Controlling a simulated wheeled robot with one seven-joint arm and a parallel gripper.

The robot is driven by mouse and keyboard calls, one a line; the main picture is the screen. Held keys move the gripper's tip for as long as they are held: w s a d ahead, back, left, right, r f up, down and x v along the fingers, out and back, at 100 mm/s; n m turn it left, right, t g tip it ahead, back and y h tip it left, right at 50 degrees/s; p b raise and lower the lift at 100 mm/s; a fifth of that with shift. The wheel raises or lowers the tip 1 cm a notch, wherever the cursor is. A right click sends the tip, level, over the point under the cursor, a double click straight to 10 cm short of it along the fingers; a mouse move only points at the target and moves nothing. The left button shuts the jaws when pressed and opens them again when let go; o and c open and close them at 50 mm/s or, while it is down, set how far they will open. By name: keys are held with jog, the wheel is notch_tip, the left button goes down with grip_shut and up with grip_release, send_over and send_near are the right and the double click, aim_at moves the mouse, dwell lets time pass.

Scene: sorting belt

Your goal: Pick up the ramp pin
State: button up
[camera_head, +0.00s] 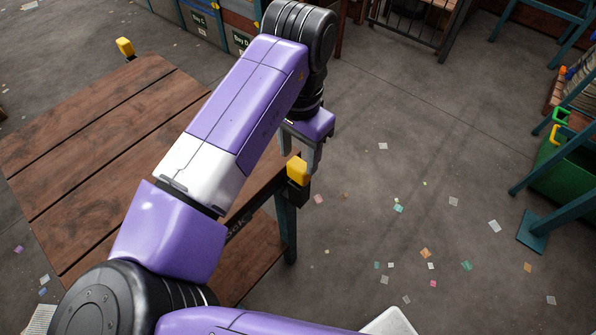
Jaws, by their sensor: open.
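A yellow block-like piece with a dark lower part, which looks like the ramp pin (297,171), stands at the right corner of the wooden table. My gripper (302,158) points down just above and around it, with its grey fingers apart. I cannot tell whether the fingers touch the pin. A similar yellow piece (125,47) stands at the far left corner of the table.
The plank table (85,150) has a bare top, partly covered by my arm. Coloured bins (207,20) stand at the back. A green bin (566,175) and blue frame legs (537,228) are at the right. The floor between is open, with scattered paper bits.

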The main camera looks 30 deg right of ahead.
aim_at(300, 173)
notch_tip(300, 173, down, 7)
jog(key=shift+s+r+p, duration=0.1)
jog(key=shift+r+p, duration=0.05)
jog(key=shift+p, duration=0.35)
jog(key=shift+c, duration=0.4)
grip_shut()
